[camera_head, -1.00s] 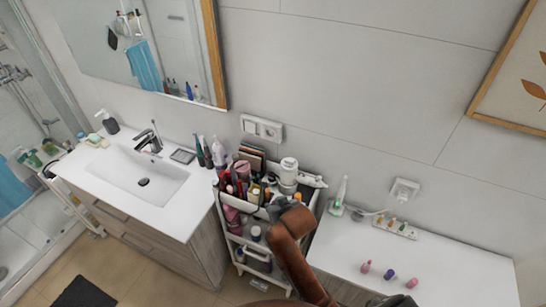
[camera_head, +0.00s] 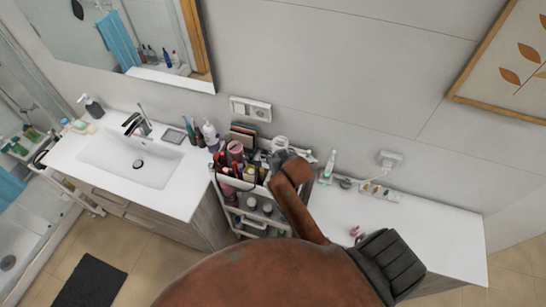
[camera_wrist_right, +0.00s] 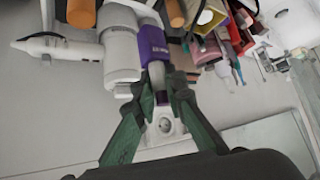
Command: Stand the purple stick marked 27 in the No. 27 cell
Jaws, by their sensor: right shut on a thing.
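My right gripper (camera_wrist_right: 158,92) is shut on a purple stick (camera_wrist_right: 152,42) with a pale grey lower part. The stick is in front of the cart's contents in the wrist view, and I cannot read its number. In the head view this gripper (camera_head: 281,158) is over the cart's upper right part, and the stick cannot be made out there. A white strip holder (camera_head: 379,191) with several small coloured sticks stands at the back of the white counter. Its cell numbers are too small to read, so I cannot pick out the No. 27 cell. My left gripper is not in view.
The crowded cosmetics cart (camera_head: 264,229) stands between the sink cabinet (camera_head: 190,197) and the white counter (camera_head: 430,225). A pink stick (camera_head: 355,231) lies on the counter. A white toothbrush-like device (camera_head: 329,165) stands nearby.

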